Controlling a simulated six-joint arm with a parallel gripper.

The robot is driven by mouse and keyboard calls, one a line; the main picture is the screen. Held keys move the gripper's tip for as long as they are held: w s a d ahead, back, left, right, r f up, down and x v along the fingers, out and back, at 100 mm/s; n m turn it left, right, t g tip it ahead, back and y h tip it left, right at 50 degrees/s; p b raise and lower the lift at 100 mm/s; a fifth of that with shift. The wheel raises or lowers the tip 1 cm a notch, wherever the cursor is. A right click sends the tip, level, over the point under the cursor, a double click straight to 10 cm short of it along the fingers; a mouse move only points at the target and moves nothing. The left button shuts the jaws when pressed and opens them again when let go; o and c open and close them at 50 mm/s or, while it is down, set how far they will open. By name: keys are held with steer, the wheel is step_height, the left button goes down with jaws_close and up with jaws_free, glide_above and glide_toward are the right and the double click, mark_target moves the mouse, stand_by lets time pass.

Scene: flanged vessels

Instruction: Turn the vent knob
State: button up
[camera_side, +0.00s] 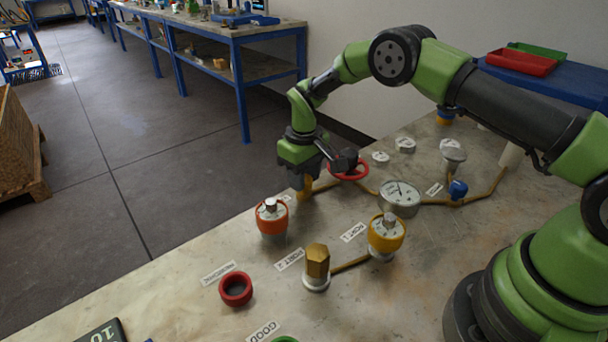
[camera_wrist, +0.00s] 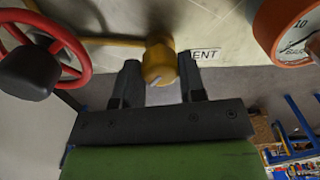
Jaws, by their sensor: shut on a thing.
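A red handwheel (camera_side: 349,175) stands close to my gripper's right. An orange gauge (camera_side: 271,217), a yellow gauge (camera_side: 386,234) and a brass hex fitting (camera_side: 317,262) stand nearer the camera. A grey dial gauge (camera_side: 400,196) and blue knob (camera_side: 458,189) are further right.

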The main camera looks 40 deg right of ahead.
steer(key=m, duration=0.5)
steer(key=shift+m, duration=2.5)
steer(key=o, duration=0.9)
step_height(320, 180, up, 10)
steer(key=shift+r, duration=0.1)
